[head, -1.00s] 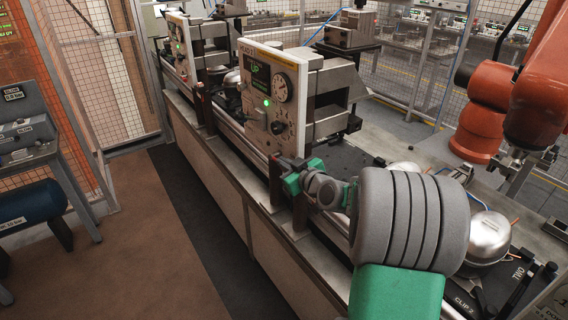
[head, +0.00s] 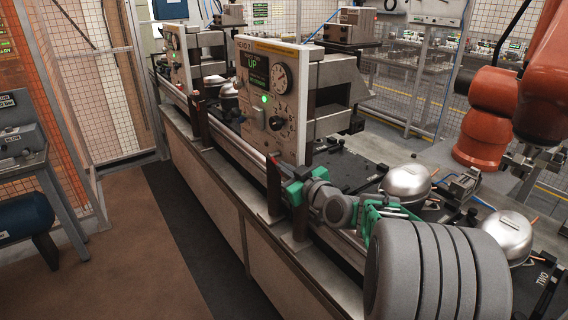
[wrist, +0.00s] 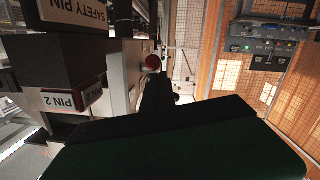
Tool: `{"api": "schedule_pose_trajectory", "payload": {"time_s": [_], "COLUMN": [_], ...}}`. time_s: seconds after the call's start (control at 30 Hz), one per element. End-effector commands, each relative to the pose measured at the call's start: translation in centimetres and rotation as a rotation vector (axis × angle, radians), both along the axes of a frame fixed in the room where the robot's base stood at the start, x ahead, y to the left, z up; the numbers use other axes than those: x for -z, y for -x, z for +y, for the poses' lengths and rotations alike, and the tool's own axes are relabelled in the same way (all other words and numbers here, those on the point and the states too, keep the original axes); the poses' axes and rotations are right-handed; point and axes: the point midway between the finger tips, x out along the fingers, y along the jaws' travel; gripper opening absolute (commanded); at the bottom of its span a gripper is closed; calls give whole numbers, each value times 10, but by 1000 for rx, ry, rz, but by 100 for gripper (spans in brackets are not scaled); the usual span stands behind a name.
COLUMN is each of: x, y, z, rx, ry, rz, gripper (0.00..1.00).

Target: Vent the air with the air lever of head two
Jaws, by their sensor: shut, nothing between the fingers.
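Head two's panel (head: 268,92) stands left of centre in the head view, with a round gauge, a lit green lamp and a display reading "UP". A small knob or lever (head: 277,123) sits under the gauge; I cannot tell whether it is the air lever. In the wrist view my gripper (wrist: 154,88) is shut and empty. A red ball knob (wrist: 153,63) shows just beyond its tips; contact cannot be told.
"SAFETY PIN" (wrist: 92,14) and "PIN 2" (wrist: 66,101) labels sit on blocks close at the left in the wrist view. Silver compressors (head: 407,184) stand on the line at right. An orange robot arm (head: 490,110) is behind. The brown floor (head: 130,265) is clear at left.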

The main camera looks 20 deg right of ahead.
Motion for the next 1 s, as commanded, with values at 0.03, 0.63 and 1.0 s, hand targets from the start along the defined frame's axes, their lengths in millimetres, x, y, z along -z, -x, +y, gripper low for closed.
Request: {"api": "schedule_pose_trajectory", "payload": {"time_s": [0.03, 0.63, 1.0], "x": [-1, -29, -30], "y": [0, 84, 107], "z": [0, -8, -12], "rx": [0, 2, -4], "ry": [0, 2, 1], "rz": [0, -2, 0], "gripper": [0, 0, 0]}}
